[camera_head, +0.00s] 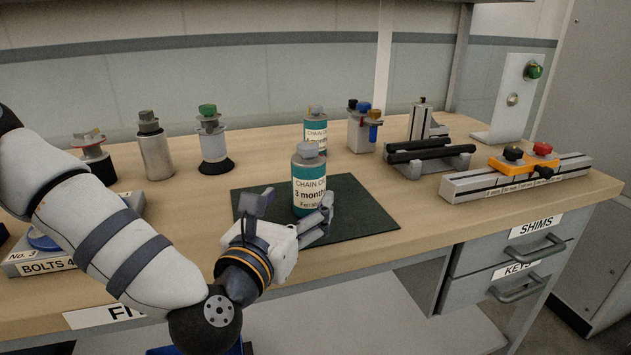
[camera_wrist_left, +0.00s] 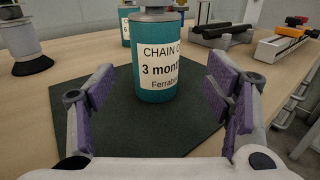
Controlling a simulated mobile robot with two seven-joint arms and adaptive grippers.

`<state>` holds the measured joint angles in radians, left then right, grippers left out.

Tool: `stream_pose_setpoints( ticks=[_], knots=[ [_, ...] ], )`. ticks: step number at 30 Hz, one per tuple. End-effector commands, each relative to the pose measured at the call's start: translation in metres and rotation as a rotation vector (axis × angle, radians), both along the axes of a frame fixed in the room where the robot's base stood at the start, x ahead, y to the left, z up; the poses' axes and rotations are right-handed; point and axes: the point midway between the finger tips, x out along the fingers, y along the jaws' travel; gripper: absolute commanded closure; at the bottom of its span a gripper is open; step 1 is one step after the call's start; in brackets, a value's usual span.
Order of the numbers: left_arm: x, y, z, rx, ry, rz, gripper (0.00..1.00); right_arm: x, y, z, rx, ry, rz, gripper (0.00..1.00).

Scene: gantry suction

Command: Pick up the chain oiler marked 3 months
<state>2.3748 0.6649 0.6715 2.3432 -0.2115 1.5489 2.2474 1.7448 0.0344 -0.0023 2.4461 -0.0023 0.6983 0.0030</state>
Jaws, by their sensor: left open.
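The chain oiler marked 3 months (camera_head: 308,184) is a teal bottle with a white label and grey cap. It stands upright on the dark green mat (camera_head: 365,214). In the left wrist view the oiler (camera_wrist_left: 156,72) stands ahead, centred between the fingers. My left gripper (camera_head: 290,208) is open at the near side of the oiler, one finger to each side; in the wrist view the gripper (camera_wrist_left: 168,100) is empty with purple pads apart. A second chain oiler (camera_head: 316,128), its label partly hidden, stands behind. My right gripper is not in view.
Behind the mat stand a green-topped suction cup (camera_head: 213,140), a grey cylinder (camera_head: 155,150) and a white block with coloured knobs (camera_head: 363,130). A grey rail with orange clamp (camera_head: 515,177) lies right. The mat's right side is clear.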

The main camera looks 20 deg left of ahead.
Motion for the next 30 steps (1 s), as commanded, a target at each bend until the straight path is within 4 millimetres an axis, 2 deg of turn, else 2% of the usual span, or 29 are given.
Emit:
stream_pose_setpoints(
  ticks=[1,5,10,12,15,21,30],
  knots=[
    [0.009,0.0,0.002,0.003,-0.003,0.001,0.28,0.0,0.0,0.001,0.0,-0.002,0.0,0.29],
    [0.026,-0.001,0.001,0.003,-0.001,0.0,0.28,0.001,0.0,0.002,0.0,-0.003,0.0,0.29],
    [0.057,0.003,0.011,0.005,-0.006,0.0,0.28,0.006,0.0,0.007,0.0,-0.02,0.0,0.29],
    [0.069,0.002,0.008,0.005,-0.001,-0.001,0.28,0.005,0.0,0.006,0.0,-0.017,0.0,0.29],
    [0.077,0.002,0.006,0.003,0.002,0.0,0.28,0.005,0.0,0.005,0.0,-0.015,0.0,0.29],
    [0.078,0.002,0.006,0.002,0.003,0.0,0.28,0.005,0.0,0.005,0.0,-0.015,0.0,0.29],
    [0.078,0.002,0.006,0.002,0.003,0.0,0.96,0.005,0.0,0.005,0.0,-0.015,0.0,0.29]
  ],
)
